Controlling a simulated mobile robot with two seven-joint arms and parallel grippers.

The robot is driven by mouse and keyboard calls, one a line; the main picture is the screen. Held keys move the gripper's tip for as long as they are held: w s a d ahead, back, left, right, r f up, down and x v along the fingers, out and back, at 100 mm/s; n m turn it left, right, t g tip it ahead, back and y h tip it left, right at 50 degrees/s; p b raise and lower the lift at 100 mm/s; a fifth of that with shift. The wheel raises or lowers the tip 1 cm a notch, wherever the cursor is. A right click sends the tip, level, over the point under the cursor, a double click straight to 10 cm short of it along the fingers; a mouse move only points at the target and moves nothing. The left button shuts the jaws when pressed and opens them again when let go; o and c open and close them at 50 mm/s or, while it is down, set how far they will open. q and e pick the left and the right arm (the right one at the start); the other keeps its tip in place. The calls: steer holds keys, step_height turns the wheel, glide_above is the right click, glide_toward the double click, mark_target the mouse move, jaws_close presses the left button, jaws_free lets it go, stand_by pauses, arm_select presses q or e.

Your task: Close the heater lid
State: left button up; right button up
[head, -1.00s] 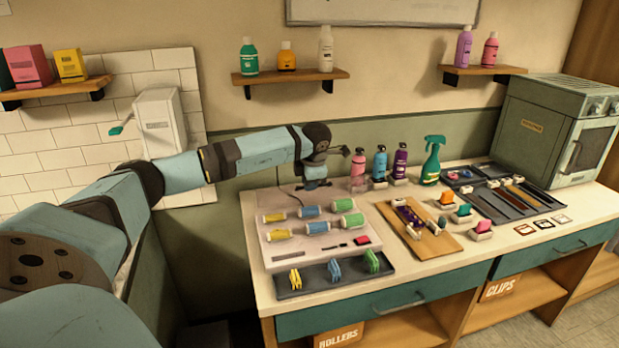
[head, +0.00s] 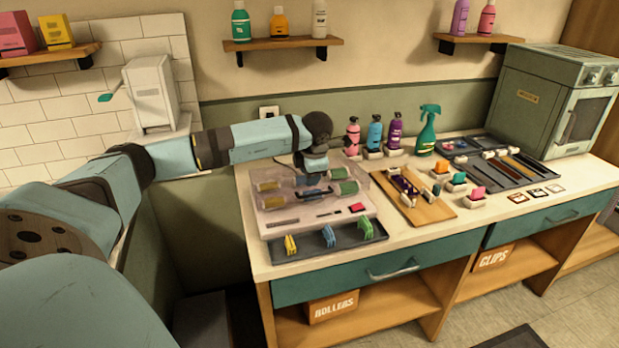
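The roller heater is a pale flat box (head: 290,222) on the left end of the counter. Its clear lid (head: 345,167) is down over the rollers, seen faintly as a see-through cover; I cannot tell whether it is fully seated. Rollers in yellow (head: 267,186), blue and green (head: 347,188) show through it. My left gripper (head: 311,182) points down at the middle of the lid, at or just above its top. Whether its fingers are open or shut is too small to tell. My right gripper is not in view.
A dark tray (head: 300,256) with several coloured clips lies in front of the heater. A wooden board (head: 430,217) with small items is to its right. Spray bottles (head: 375,133) stand behind on the right. A white dispenser (head: 150,90) is on the left wall.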

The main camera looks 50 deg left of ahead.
arm_select(q)
steer(key=v, duration=1.2)
